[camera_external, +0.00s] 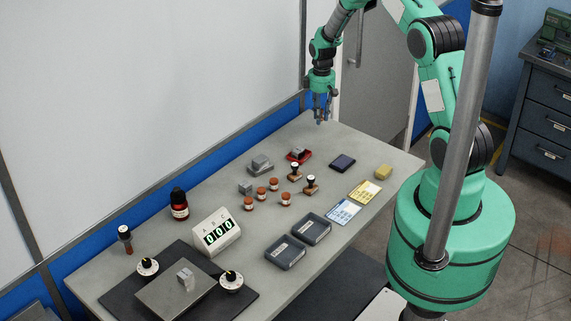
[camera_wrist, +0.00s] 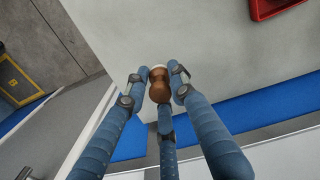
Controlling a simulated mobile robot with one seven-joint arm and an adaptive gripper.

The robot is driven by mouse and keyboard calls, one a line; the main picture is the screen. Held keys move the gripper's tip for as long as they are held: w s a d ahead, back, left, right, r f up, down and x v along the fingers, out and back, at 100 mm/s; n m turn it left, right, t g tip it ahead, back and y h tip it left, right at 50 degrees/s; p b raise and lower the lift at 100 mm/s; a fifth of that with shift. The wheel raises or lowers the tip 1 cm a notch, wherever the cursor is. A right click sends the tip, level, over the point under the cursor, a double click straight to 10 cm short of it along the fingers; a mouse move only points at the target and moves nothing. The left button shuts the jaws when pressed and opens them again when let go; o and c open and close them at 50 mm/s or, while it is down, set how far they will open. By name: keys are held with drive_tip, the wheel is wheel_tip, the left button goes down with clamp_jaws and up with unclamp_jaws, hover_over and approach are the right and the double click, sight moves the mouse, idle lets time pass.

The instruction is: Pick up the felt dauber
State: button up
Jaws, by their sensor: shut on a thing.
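The felt dauber (camera_wrist: 159,85) shows in the wrist view as a small brown turned-wood piece with a pale end. The fingers of my gripper (camera_wrist: 157,78) are closed around it, with the pale end pointing away from the wrist. In the external view my gripper (camera_external: 319,112) points down over the far end of the bench, close to the back edge. The dauber is too small to make out there. I cannot tell whether it still touches the bench.
The grey bench (camera_external: 345,133) is bare around my gripper. A red tray (camera_wrist: 262,12) lies nearby, also seen in the external view (camera_external: 299,156). Stamps (camera_external: 310,184), small jars, a dark pad (camera_external: 342,162) and cards (camera_external: 365,191) stand nearer. A wall panel rises behind.

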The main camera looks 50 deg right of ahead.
drive_tip(key=s+a, duration=0.1)
drive_tip(key=s, duration=0.2)
drive_tip(key=s+a, duration=0.2)
drive_tip(key=s, duration=0.2)
drive_tip(key=s+a+r, duration=0.1)
drive_tip(key=s+a, duration=0.1)
drive_tip(key=s, duration=0.2)
drive_tip(key=shift+s+a+r+b, duration=0.1)
drive_tip(key=shift+s+b, duration=0.05)
drive_tip(key=shift+b, duration=0.15)
